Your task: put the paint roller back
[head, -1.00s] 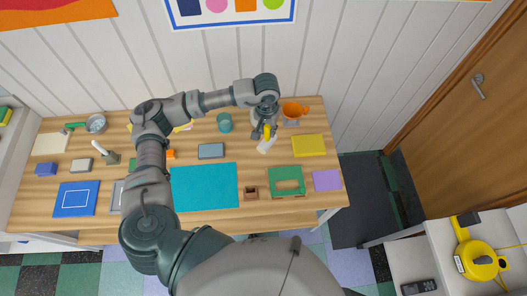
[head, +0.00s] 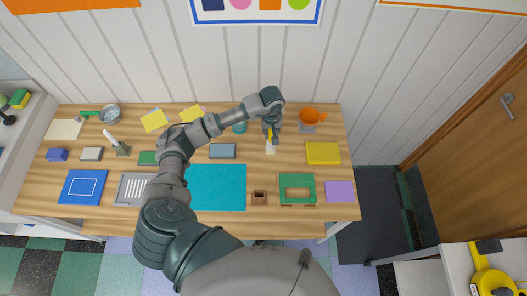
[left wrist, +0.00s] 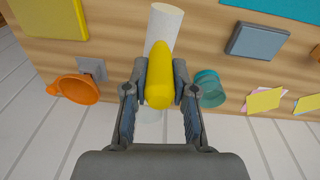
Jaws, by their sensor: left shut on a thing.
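The paint roller has a yellow handle (left wrist: 160,75) and a pale white roller end (left wrist: 164,25). In the head view its white end (head: 271,147) shows just below my left gripper (head: 271,132), near the back right of the table. In the left wrist view my left gripper (left wrist: 160,95) is shut on the yellow handle, one finger on each side. Whether the white end touches the table cannot be told. My right gripper is not in view.
An orange funnel-like thing (head: 312,116) stands right of the gripper, with a yellow block (head: 322,153) in front of it. A teal cup (left wrist: 210,88) and a grey-blue block (head: 222,151) are to the left. A teal mat (head: 217,188) lies bare in front.

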